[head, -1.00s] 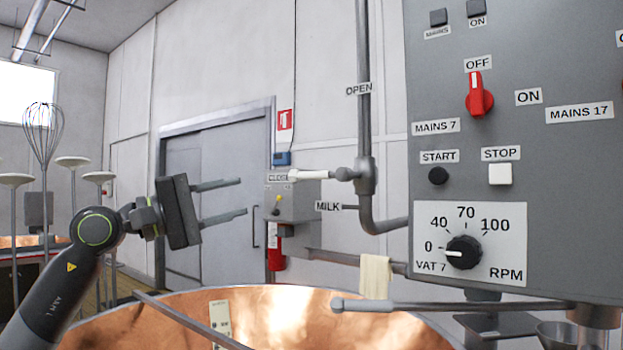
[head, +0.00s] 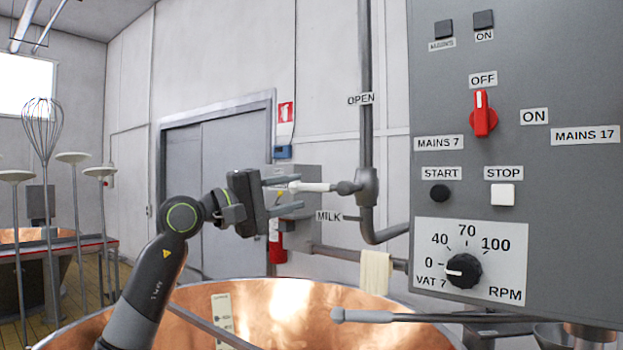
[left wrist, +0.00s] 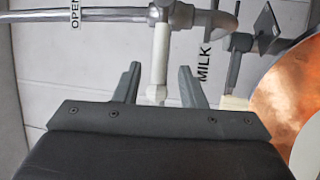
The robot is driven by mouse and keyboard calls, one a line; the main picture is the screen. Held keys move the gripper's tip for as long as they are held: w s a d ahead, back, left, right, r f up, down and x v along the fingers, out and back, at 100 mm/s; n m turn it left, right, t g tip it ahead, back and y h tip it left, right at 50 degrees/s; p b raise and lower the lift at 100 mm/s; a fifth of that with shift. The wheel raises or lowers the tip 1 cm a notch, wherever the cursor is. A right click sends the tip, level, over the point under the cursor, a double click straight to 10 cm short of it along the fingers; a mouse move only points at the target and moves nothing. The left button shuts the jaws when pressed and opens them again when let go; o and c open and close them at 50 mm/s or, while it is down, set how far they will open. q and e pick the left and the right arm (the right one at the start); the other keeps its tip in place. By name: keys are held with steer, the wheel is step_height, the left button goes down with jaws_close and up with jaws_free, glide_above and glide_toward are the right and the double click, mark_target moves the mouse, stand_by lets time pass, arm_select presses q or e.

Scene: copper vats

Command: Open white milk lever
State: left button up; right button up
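The white milk lever (head: 312,187) sticks out to the left, about level, from the valve on the grey vertical pipe (head: 366,100), beside the MILK label (head: 328,216) and below the OPEN label (head: 360,99). My left gripper (head: 295,194) is open at the lever's free end, one finger above and one below it in the head view. In the left wrist view the lever (left wrist: 160,62) stands between the two spread fingers (left wrist: 157,82), with a gap on each side. No grip on it shows. My right gripper is not in view.
A copper vat (head: 290,310) lies below the arm. A grey control panel (head: 560,180) with knobs and buttons fills the right side. A cloth (head: 376,272) hangs from a horizontal pipe. Whisks and tools (head: 42,130) stand at the left.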

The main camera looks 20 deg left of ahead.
mark_target(308, 189)
arm_select(q)
steer(key=p+x, duration=0.1)
steer(key=x, duration=0.4)
steer(key=shift+r, duration=0.1)
jaws_close()
